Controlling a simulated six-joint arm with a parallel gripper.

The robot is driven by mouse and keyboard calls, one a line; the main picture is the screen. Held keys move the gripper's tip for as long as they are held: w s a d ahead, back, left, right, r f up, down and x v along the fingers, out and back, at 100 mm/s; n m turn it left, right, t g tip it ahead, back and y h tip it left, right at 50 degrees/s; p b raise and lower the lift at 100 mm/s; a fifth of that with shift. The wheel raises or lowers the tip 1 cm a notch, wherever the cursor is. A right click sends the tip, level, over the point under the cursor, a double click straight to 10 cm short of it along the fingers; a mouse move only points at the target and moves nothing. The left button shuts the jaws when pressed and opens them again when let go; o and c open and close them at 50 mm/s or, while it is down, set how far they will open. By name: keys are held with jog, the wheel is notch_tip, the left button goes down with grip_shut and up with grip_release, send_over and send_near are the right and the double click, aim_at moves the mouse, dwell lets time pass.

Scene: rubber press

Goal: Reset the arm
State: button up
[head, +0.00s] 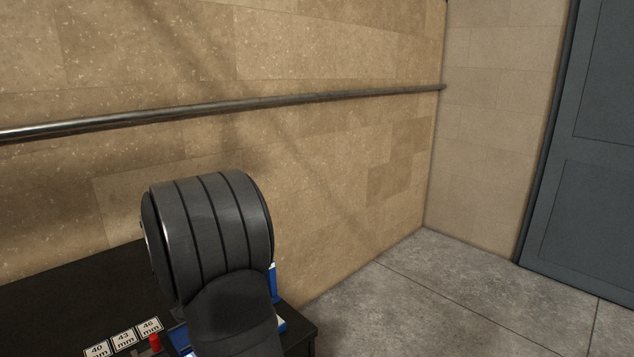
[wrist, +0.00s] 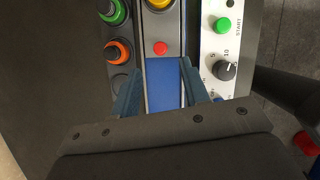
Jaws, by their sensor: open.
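My gripper (wrist: 161,68) is open and empty in the wrist view, with its two blue-grey fingers apart. I cannot tell whether the fingers touch anything. In the head view a large black ribbed part of my arm stands over the black table (head: 50,300), and the gripper is hidden there.
Right of the fingers is a white panel with a green START button (wrist: 223,25) and a black knob (wrist: 224,69). Green (wrist: 113,12) and orange (wrist: 118,51) rings lie left. Size labels (head: 123,338) and a red piece (head: 155,342) are on the table. A wall rail (head: 250,102) runs behind.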

jog(key=x, duration=0.9)
jog(key=shift+f, duration=0.45)
jog(key=shift+a, duration=0.1)
jog(key=shift+s, duration=0.1)
